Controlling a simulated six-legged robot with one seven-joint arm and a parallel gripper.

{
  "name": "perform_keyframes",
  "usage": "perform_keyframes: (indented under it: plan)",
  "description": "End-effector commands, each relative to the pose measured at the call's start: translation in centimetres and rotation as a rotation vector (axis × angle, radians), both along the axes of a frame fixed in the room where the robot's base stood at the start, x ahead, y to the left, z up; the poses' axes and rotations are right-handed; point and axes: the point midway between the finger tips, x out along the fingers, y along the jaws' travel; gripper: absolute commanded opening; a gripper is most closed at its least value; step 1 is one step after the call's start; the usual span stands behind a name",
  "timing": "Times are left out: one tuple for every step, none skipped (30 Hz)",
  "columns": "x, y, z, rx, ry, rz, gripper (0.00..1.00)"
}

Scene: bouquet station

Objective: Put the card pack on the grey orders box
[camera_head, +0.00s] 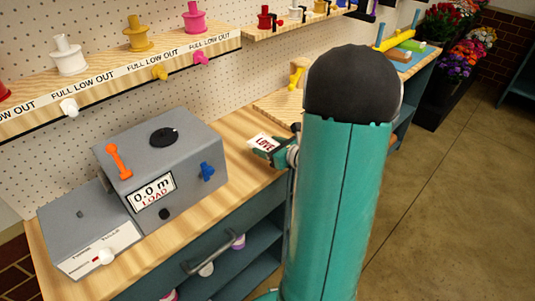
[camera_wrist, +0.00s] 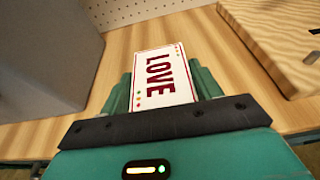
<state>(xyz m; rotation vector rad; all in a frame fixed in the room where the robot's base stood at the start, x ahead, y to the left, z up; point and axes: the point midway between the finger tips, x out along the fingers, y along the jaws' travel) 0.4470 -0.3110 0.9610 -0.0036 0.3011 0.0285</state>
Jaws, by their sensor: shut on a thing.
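The card pack (camera_wrist: 161,77) is a white card with "LOVE" in dark red letters. My gripper (camera_wrist: 163,88) is shut on it, with a teal finger on each side. The card and my gripper (camera_head: 275,152) also show in the head view, over the bench beside my arm. A large grey box (camera_head: 205,140) with a "0.0 m LOAD" display stands on the bench to the left of my gripper, apart from it. A grey surface (camera_wrist: 45,60) fills the upper left of the wrist view. No "orders" label is readable on any grey box.
A lower grey unit (camera_head: 75,235) adjoins the large box on the left. An orange lever (camera_head: 118,160) and a black disc (camera_head: 164,136) sit on the large box's top. A wooden board (camera_wrist: 285,40) lies right of the card. Bare bench (camera_head: 245,165) shows between.

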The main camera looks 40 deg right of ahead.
Motion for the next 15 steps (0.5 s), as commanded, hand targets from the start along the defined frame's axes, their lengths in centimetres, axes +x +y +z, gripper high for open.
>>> perform_keyframes:
  plan:
    - [0.3, -0.1, -0.3, 0.000, 0.000, 0.000, 0.40]
    - [0.4, -0.1, -0.5, 0.001, 0.000, 0.000, 0.40]
    - [0.7, 0.0, -0.8, 0.001, 0.000, 0.000, 0.40]
    - [0.9, 0.0, -1.1, 0.002, 0.001, 0.000, 0.40]
    - [0.9, -0.1, -1.5, 0.004, 0.002, 0.000, 0.40]
    - [0.9, -0.1, -2.2, 0.004, 0.002, -0.001, 0.40]
    - [0.9, -0.1, -2.6, 0.005, 0.003, -0.001, 0.40]
    - [0.9, -0.1, -3.1, 0.004, 0.003, -0.001, 0.40]
    - [0.9, -0.1, -3.5, 0.003, 0.002, -0.001, 0.40]
    - [0.9, -0.1, -3.7, 0.003, 0.001, -0.001, 0.40]
    - [0.9, -0.1, -3.9, 0.002, 0.001, -0.001, 0.40]
    - [0.9, -0.1, -3.9, 0.000, 0.000, 0.000, 0.40]
    - [0.9, -0.1, -4.0, 0.000, -0.001, 0.000, 0.40]
    - [0.9, -0.1, -3.9, -0.001, -0.001, -0.001, 0.40]
    - [0.9, -0.1, -3.9, -0.001, -0.001, -0.001, 0.40]
